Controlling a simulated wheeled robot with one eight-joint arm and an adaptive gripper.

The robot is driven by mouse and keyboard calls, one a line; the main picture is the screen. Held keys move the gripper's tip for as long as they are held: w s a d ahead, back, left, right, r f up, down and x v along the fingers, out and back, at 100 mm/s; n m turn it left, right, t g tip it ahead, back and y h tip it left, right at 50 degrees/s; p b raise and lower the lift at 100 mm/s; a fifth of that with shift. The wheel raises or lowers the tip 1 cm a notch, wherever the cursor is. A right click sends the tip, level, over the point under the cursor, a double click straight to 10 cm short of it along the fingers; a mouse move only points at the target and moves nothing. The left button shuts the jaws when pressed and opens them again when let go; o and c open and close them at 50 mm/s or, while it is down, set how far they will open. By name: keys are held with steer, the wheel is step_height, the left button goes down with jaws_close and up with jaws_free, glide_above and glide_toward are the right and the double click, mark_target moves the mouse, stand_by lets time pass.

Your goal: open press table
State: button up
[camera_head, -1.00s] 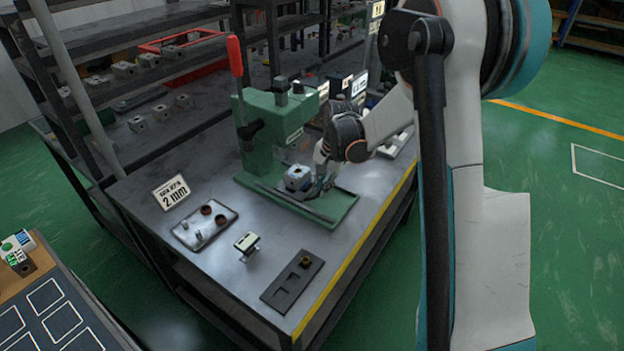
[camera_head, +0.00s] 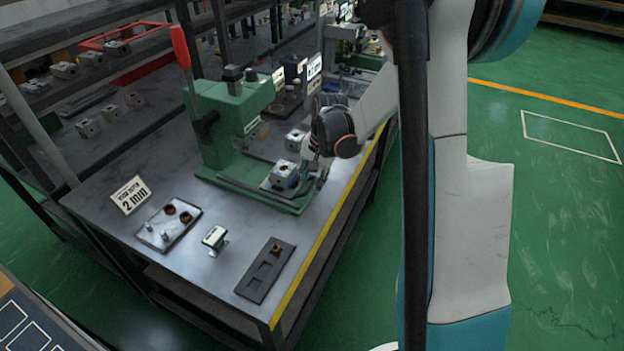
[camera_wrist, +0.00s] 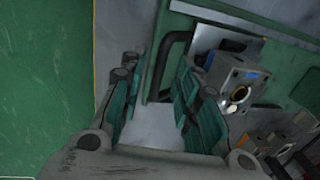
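The green press (camera_head: 240,125) with its red lever (camera_head: 181,46) stands on the steel bench. A grey valve block (camera_head: 284,174) sits at the front of the press, over its green base (camera_head: 240,186). It also shows in the wrist view (camera_wrist: 222,76), with its round bore facing up. A dark curved bar, apparently the press table's handle (camera_wrist: 170,50), lies beside the block. My gripper (camera_wrist: 158,85) is open, its teal fingers apart with the bar near their tips. Contact cannot be told. In the head view my gripper (camera_head: 319,178) is small and at the block's right.
A tray with small parts (camera_head: 168,224), a "2 mm" sign (camera_head: 131,195), a small stand (camera_head: 215,237) and a dark fixture plate (camera_head: 265,270) lie on the bench's near part. Another block (camera_head: 296,140) is close behind. Green floor is free at the right.

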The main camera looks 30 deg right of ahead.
step_height(320, 180, up, 12)
steer(key=s+d, duration=0.1)
steer(key=shift+s, duration=0.35)
steer(key=shift+d+f, duration=0.1)
stand_by(0.5)
